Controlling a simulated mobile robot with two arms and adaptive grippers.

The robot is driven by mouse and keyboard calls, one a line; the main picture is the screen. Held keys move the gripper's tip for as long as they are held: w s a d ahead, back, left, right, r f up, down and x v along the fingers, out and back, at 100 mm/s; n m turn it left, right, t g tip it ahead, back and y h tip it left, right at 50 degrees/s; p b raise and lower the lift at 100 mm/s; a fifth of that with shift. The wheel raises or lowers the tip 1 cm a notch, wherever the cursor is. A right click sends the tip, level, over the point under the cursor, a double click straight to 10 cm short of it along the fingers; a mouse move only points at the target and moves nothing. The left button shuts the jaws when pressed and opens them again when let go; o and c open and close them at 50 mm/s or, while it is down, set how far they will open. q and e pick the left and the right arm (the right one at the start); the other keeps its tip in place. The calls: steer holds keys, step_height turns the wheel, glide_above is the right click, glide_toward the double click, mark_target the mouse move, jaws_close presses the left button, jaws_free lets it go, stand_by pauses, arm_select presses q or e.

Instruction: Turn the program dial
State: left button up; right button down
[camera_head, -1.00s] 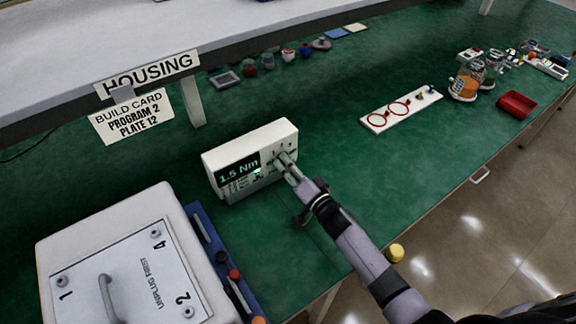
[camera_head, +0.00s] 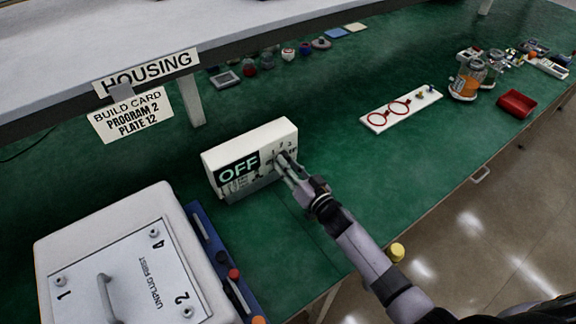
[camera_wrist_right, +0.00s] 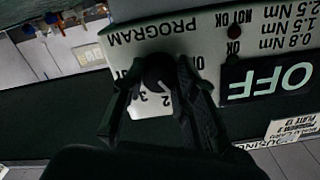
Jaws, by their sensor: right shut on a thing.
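The white controller box (camera_head: 249,158) stands on the green bench, and its dark display (camera_head: 238,173) reads OFF. My right gripper (camera_head: 284,162) is at the right part of the box's front face. The display (camera_wrist_right: 266,82) also reads OFF there, upside down. My left gripper is not in view.
A build card (camera_head: 132,117) reading PROGRAM 2, PLATE 12 hangs from the shelf. A white case (camera_head: 130,262) with a handle stands at front left. A white board with red rings (camera_head: 401,109) and a red tray (camera_head: 516,104) lie to the right.

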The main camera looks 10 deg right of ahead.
steer(key=n+b, duration=0.2)
steer(key=n, duration=1)
steer(key=shift+d, duration=0.2)
stand_by(0.4)
steer(key=c, duration=1.3)
jaws_free()
steer(key=v, duration=0.7)
steer(key=shift+s+d, duration=0.1)
steer(key=shift+s, duration=0.05)
